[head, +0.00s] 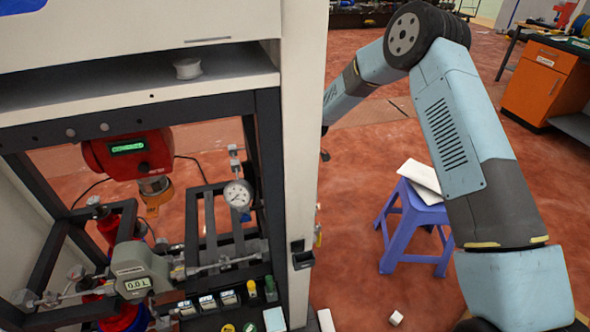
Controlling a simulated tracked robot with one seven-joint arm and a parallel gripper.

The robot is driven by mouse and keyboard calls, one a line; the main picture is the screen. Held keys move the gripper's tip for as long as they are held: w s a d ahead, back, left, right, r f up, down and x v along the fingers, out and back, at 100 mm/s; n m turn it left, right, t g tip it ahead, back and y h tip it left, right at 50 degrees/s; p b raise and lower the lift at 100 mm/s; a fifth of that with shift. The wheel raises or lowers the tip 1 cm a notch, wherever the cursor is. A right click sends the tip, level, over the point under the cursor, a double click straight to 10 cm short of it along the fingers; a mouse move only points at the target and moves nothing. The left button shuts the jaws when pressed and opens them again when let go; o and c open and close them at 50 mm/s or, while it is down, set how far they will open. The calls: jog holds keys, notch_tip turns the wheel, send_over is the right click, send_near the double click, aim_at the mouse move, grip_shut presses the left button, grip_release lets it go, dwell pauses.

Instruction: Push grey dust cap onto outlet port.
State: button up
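I cannot pick out the grey dust cap with certainty. A small pale grey-white round piece (187,68) sits on the cabinet's upper shelf, but I cannot tell whether it is the cap. The outlet port is not clearly identifiable among the metal fittings around the grey meter (141,271), whose display appears to read 0.0 L. My arm rises at the right, bends at its elbow and runs down to the left behind the cabinet's side panel. My gripper is not visible, so its hold cannot be seen.
The white cabinet (301,130) has an open dark frame holding a red unit (126,152) with a green display and a round gauge (238,194). Several small bottles and boxes stand low inside. A purple stool (412,222) and an orange drawer unit (541,83) stand on the red floor.

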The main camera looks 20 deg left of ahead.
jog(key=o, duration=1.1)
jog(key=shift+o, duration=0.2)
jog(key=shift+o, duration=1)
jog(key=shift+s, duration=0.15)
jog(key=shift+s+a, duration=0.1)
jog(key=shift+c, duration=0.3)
